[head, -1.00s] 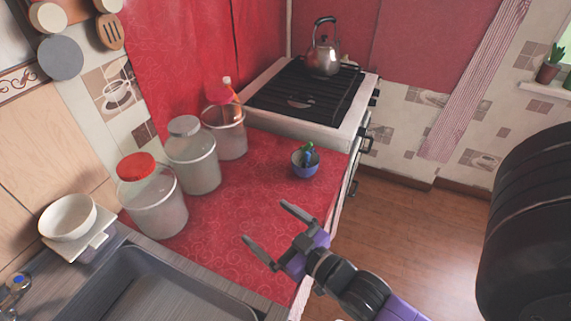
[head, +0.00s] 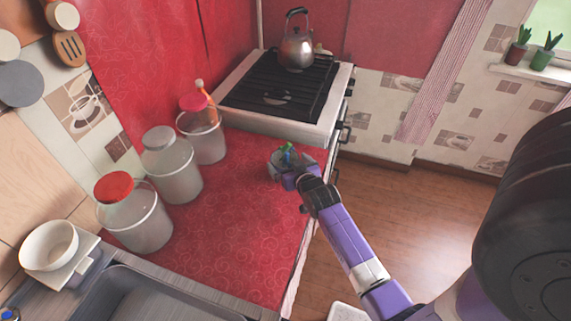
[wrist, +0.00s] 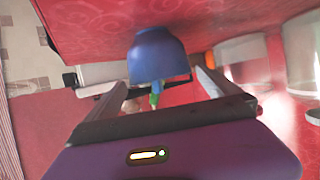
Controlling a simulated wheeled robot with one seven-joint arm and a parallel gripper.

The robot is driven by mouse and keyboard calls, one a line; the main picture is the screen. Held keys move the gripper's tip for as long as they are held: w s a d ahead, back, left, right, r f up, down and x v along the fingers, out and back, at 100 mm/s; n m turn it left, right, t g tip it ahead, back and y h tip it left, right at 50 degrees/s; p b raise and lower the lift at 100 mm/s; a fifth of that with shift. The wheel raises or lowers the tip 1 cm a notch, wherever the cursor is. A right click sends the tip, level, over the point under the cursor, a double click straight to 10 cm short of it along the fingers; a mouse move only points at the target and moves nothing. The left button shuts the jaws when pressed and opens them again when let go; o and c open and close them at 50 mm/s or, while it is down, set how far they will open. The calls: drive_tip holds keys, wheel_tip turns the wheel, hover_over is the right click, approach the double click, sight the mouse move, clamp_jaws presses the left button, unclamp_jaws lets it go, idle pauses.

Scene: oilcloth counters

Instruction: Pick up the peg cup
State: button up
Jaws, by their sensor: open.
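The peg cup is a small blue cup (wrist: 158,52) with something green, likely a peg, showing at its mouth (wrist: 154,99). It stands on the red counter near the stove. In the wrist view, which is turned over, the cup is between or just beyond the tips of my two open fingers; I cannot tell if they touch it. In the head view my gripper (head: 291,168) is at the cup and hides most of it; only green and blue bits show above.
Three clear jars stand at the left: one red-lidded (head: 135,212), one grey-lidded (head: 172,165), one with a pink item (head: 203,132). The stove (head: 282,92) with a kettle (head: 297,42) is behind. A white bowl (head: 49,245) and sink are at front left. The middle counter is clear.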

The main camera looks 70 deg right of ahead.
sight(285, 158)
drive_tip(key=shift+x, duration=1.9)
drive_tip(key=c, duration=1.3)
drive_tip(key=shift+c, duration=0.2)
drive_tip(key=shift+r, duration=0.15)
